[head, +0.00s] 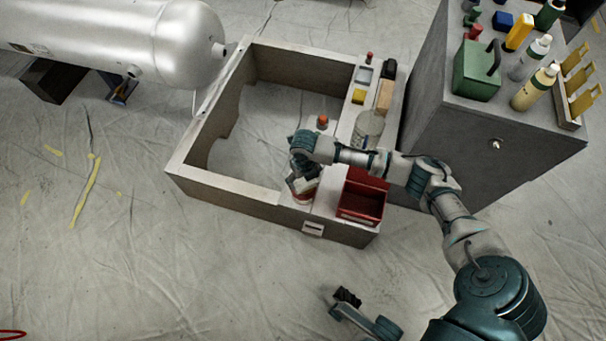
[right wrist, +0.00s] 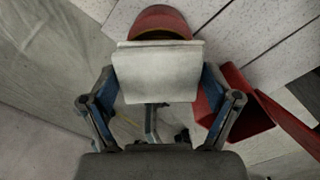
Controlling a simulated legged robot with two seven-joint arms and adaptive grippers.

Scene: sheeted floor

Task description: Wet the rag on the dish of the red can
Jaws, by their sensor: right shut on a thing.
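My right gripper (head: 303,182) is shut on a pale, folded rag (right wrist: 155,75). The fingers (right wrist: 158,95) grip it at both sides in the right wrist view. The red can (head: 302,198) stands on the front ledge of the pale frame, directly under the gripper. Its round red top (right wrist: 160,20) shows just beyond the rag in the right wrist view. The rag's far edge overlaps the can's top in the picture; I cannot tell whether they touch. The gripper hides much of the rag and can in the head view.
A red bin (head: 361,207) stands close right of the can. The open-centred frame (head: 225,195) bears a clear jar (head: 368,128) and small items along its right ledge. A grey cabinet (head: 480,150) with bottles stands at right. A silver tank (head: 130,40) is at upper left. The left floor is mostly clear.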

